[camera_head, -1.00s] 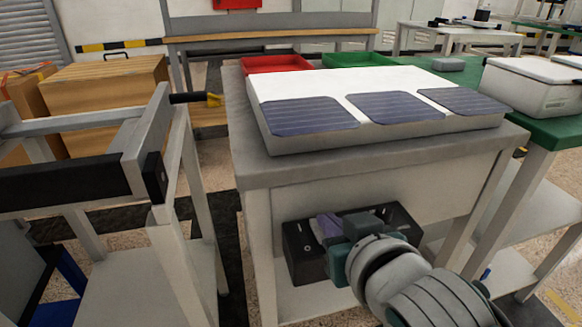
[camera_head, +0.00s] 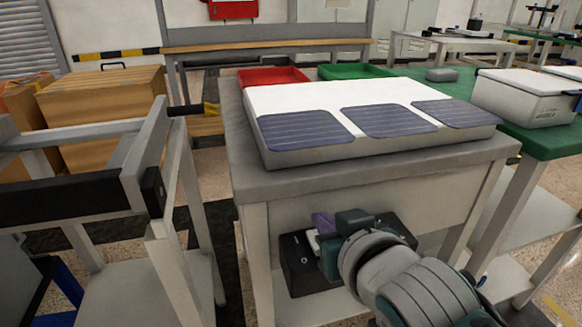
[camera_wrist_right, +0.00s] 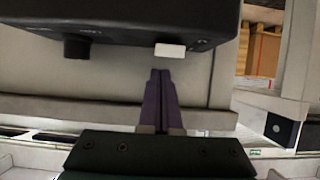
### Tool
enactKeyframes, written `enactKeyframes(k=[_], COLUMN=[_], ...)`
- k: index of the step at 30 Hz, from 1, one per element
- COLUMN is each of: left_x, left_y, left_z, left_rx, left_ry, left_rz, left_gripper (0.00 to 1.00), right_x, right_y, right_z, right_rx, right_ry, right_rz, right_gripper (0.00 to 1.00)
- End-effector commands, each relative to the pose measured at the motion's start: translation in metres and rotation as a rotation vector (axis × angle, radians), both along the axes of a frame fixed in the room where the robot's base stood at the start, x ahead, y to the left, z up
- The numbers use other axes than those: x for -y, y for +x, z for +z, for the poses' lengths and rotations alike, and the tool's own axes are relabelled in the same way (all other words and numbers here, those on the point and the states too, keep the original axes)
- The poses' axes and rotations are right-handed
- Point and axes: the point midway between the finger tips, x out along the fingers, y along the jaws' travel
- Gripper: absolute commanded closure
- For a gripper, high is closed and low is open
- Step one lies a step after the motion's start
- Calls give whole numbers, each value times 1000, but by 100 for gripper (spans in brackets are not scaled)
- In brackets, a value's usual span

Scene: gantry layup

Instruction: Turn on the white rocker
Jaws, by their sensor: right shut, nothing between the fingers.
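The white rocker (camera_wrist_right: 170,50) sits on the face of a black control box (camera_wrist_right: 130,22) in the right wrist view, right of a black knob (camera_wrist_right: 77,48). In the head view the black box (camera_head: 298,262) is fixed under the top of the grey table, partly hidden by my right arm. My right gripper (camera_head: 320,224) is in front of the box, its purple fingers together and empty. In the right wrist view its fingertips (camera_wrist_right: 160,74) point at the rocker, just short of it in the picture; I cannot tell whether they touch. My left gripper is out of view.
A white panel (camera_head: 340,94) with three dark blue solar sheets lies on the grey table (camera_head: 390,168). Red (camera_head: 272,76) and green (camera_head: 350,71) trays stand behind it. A grey frame cart (camera_head: 140,165) is at left, a green bench (camera_head: 550,142) at right.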

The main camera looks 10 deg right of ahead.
Motion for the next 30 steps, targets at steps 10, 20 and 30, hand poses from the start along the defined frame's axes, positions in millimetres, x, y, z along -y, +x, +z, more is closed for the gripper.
enactKeyframes(k=[10, 20, 30], left_x=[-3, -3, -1], left_y=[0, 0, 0], left_z=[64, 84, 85], left_rx=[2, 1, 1], left_ry=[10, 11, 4], left_rz=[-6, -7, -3], left_gripper=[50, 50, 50], right_x=[7, 8, 8], right_y=[-26, -67, -73], right_z=[63, 94, 97], right_rx=[-3, -1, 1], right_ry=[-1, 0, -1], right_rz=[-1, 0, 0], right_gripper=[100, 100, 100])
